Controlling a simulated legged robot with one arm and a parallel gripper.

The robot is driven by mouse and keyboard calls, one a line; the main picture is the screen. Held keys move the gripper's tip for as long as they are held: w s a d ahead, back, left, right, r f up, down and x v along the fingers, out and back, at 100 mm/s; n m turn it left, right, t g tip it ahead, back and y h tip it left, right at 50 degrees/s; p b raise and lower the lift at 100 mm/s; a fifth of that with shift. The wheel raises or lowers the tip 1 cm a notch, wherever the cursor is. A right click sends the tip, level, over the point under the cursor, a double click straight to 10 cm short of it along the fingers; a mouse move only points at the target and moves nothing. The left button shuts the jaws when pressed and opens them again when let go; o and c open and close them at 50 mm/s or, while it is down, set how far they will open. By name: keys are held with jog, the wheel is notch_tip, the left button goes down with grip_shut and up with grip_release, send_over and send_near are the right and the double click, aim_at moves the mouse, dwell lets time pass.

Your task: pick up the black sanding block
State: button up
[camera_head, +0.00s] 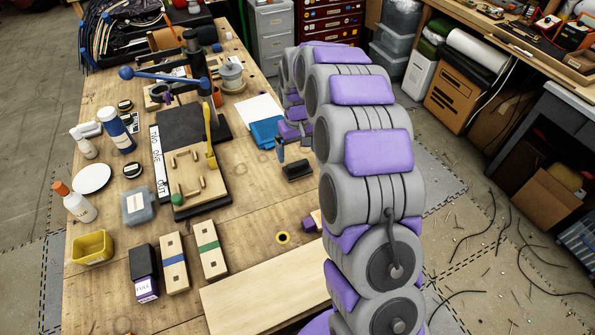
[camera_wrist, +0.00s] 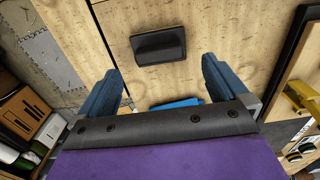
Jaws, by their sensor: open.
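The black sanding block (camera_head: 298,170) lies flat on the wooden workbench (camera_head: 250,205), near its right edge. In the wrist view the block (camera_wrist: 158,45) sits above and between the two blue fingertips, its long side running across the gap. My gripper (camera_wrist: 160,68) is open, with nothing between its fingers. In the head view my gripper (camera_head: 288,148) is just behind the block, partly hidden by my arm. I cannot tell the exact height of the fingertips over the bench.
A blue object (camera_head: 267,132) and white paper (camera_head: 259,110) lie behind the block. A black board with a yellow-handled tool (camera_head: 210,140) is to the left. Bare bench surrounds the block's left side.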

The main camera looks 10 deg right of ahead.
aim_at(298, 162)
notch_tip(298, 162, down, 3)
jog(key=shift+a+f, duration=0.1)
jog(key=f, duration=0.1)
jog(key=f+b, duration=0.1)
jog(key=f, duration=0.1)
jog(key=f+b, duration=0.1)
jog(key=f, duration=0.1)
jog(key=shift+w, duration=0.25)
jog(key=shift+r, duration=0.1)
jog(key=c, duration=0.8)
